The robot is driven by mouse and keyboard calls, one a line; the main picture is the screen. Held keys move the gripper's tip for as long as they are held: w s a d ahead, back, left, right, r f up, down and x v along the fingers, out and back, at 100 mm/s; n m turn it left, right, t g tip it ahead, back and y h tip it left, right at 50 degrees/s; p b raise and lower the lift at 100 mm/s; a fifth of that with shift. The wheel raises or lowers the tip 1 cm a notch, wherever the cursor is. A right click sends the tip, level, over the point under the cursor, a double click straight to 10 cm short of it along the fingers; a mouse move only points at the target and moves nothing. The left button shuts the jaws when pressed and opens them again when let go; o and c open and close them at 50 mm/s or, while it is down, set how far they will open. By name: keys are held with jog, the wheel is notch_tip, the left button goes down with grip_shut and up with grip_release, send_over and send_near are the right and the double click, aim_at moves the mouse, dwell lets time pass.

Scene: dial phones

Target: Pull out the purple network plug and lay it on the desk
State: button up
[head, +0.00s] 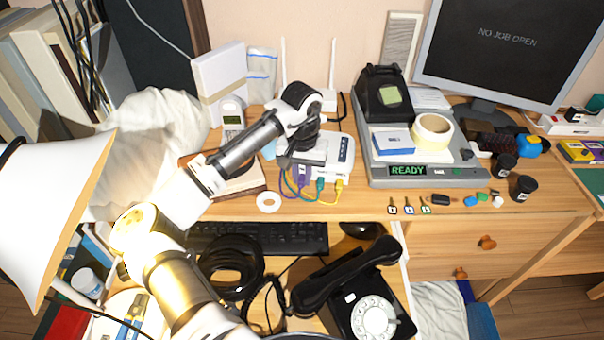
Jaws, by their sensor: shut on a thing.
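The white router (343,150) with two upright antennas stands at the back middle of the desk (350,208). The purple network plug (302,172) is at the left of the router's front face, its purple cable hanging down in front. Whether it still sits in its socket cannot be made out. A green plug (320,183) and a yellow plug (339,184) are to its right. My gripper (300,160) reaches in from the left over the router's left part, shut on the purple plug. Its fingertips are mostly hidden by its own body.
A white tape ring (268,202) lies in front of the cables. A grey unit with a READY display (408,170) stands to the right. Below are a black keyboard (290,236) and a black dial phone (345,285). Bare desk shows right of the yellow cable.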

jog(key=shift+s, duration=0.2)
dwell(0.4)
jog(key=shift+s+a+p, duration=0.2)
jog(key=shift+s+p, duration=0.1)
jog(key=shift+s, duration=0.55)
jog(key=shift+s, duration=0.15)
jog(key=shift+r, duration=0.15)
jog(key=shift+r+p, duration=1.9)
jog(key=shift+p, duration=0.2)
